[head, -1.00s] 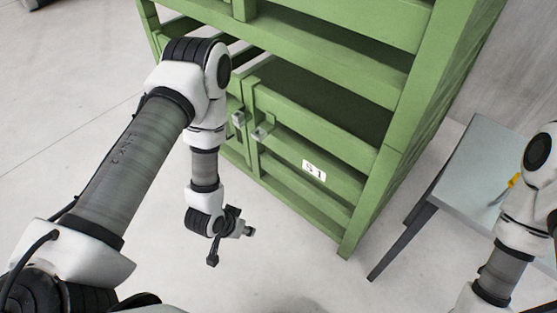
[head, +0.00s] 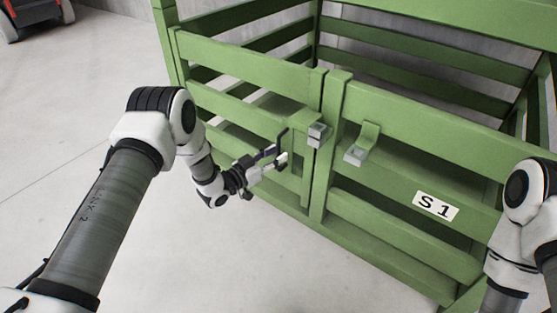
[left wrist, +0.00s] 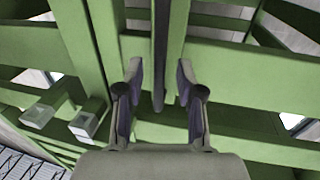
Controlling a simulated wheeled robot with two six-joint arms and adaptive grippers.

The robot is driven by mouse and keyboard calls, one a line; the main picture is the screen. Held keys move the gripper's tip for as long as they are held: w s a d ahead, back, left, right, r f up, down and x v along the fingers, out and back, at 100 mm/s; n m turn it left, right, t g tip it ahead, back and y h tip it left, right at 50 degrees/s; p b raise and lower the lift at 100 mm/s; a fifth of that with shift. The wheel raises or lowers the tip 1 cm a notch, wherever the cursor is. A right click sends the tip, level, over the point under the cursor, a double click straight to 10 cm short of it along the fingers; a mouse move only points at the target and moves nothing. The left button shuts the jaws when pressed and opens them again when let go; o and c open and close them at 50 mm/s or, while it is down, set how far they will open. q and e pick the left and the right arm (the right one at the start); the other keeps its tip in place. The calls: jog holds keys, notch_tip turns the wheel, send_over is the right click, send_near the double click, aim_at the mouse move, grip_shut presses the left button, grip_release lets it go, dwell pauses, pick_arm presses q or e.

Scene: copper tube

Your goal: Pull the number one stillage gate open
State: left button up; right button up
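The green slatted stillage gate has two halves. The right half (head: 400,122) carries a white label (head: 436,206) reading S1; the left half (head: 235,60) meets it at upright posts in the middle. Grey-ended latch pieces sit there, one on the left half (head: 318,135) and one on the right half (head: 363,145); they also show at the left in the left wrist view (left wrist: 88,122). My left gripper (head: 280,150) is open in front of the left half, left of the latches. In the left wrist view a narrow upright bar (left wrist: 160,35) shows between its fingers; contact cannot be told. My right gripper is out of frame.
My right arm is at the right edge, in front of the right half. The stillage interior behind the slats looks open. Clear pale floor lies to the left and in front. A dark wheeled object (head: 35,12) stands far off at the upper left.

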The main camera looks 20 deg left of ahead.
pick_arm(q)
jog(key=shift+x, duration=0.8)
grip_shut()
jog(key=shift+s, duration=0.1)
